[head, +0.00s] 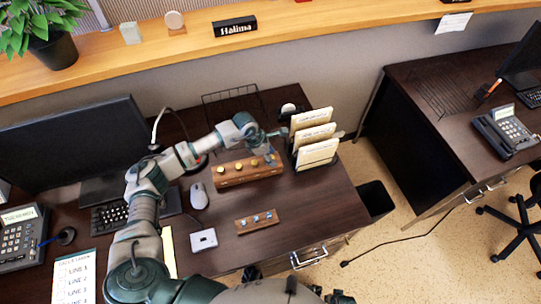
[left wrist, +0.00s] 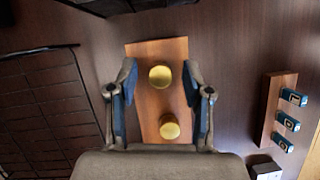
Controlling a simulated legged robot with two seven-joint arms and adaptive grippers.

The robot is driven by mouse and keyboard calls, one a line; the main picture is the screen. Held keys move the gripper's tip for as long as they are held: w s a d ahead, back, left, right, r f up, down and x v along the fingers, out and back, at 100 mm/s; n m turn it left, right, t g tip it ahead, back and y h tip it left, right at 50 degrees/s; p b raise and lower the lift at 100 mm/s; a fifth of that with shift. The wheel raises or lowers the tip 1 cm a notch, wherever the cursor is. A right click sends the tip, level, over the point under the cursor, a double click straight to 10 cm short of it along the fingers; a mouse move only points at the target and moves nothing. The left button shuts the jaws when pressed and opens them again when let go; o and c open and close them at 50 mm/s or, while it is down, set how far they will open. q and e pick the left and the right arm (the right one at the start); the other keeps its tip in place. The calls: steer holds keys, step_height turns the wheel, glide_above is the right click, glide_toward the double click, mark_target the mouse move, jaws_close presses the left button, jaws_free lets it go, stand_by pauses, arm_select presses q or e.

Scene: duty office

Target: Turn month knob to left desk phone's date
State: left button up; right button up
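A wooden block with a row of brass-coloured knobs (head: 233,181) stands on the left desk in the head view. In the left wrist view one brass knob (left wrist: 160,77) lies between my fingertips, and a second brass knob (left wrist: 169,127) sits closer to the palm. My left gripper (head: 271,143) is above the block's right end; its fingers are apart and hold nothing in the left wrist view (left wrist: 158,73). Which knob is the month knob cannot be read. The left desk phone (head: 20,237) has a lit display too small to read surely. My right gripper is not recognisable.
A smaller wooden holder (head: 243,225) with blue-faced cubes lies nearer the desk front. A mouse (head: 199,196), a white box (head: 203,239), a monitor (head: 70,142) and a file rack with folders (head: 314,135) stand around. Another phone (head: 505,130) is on the right desk.

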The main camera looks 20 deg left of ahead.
arm_select(q)
steer(key=shift+a+r, duration=0.15)
steer(key=shift+r, duration=0.2)
steer(key=v, duration=1.1)
steer(key=shift+r, duration=0.15)
